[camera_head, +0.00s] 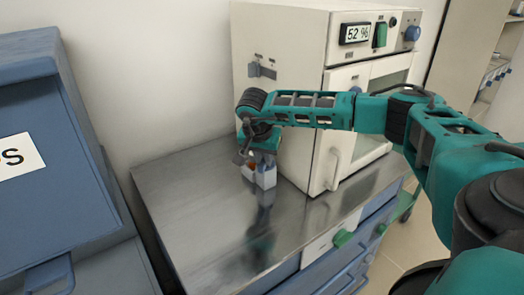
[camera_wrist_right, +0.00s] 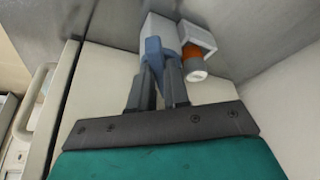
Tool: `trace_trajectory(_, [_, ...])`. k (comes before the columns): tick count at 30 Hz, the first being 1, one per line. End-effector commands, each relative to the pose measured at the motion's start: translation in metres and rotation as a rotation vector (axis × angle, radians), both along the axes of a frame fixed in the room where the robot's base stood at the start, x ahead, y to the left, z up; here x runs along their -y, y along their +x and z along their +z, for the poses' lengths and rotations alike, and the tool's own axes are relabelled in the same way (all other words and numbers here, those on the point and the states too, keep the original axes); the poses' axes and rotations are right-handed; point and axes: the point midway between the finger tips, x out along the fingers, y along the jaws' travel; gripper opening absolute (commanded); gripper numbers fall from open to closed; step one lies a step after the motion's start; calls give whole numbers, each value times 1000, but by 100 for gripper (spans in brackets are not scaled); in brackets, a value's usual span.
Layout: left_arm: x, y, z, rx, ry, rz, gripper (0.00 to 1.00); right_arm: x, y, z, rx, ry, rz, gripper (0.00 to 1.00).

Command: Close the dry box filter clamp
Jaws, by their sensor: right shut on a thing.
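The dry box (camera_head: 285,45) is a white cabinet with a display reading 52 %, standing on a metal-topped bench. At its left side near the bench top is a small white and blue-grey fitting with an orange part (camera_head: 251,169), which looks like the filter clamp. In the wrist view it shows as a white block with a blue-grey lever (camera_wrist_right: 153,48) beside an orange-banded white cylinder (camera_wrist_right: 193,53). My right gripper (camera_head: 264,160) points down there, its fingers (camera_wrist_right: 170,82) shut on the blue-grey lever. The clamp's exact position is partly hidden. My left gripper is out of view.
The metal bench top (camera_head: 190,215) is clear to the left and front of the fitting. A blue cabinet (camera_head: 60,110) stands at the left. A grey latch (camera_head: 262,70) sits higher on the dry box's side. The door handle (camera_head: 334,168) is beneath my right arm.

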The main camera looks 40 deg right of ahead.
Motion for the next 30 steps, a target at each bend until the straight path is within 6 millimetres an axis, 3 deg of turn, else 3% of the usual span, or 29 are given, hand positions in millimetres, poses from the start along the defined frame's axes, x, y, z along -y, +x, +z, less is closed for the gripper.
trace_trajectory(6, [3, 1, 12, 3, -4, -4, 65, 3, -5, 0, -4, 0, 206, 0])
trace_trajectory(30, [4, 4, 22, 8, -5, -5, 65, 14, -11, -1, -2, 3, 854, 0])
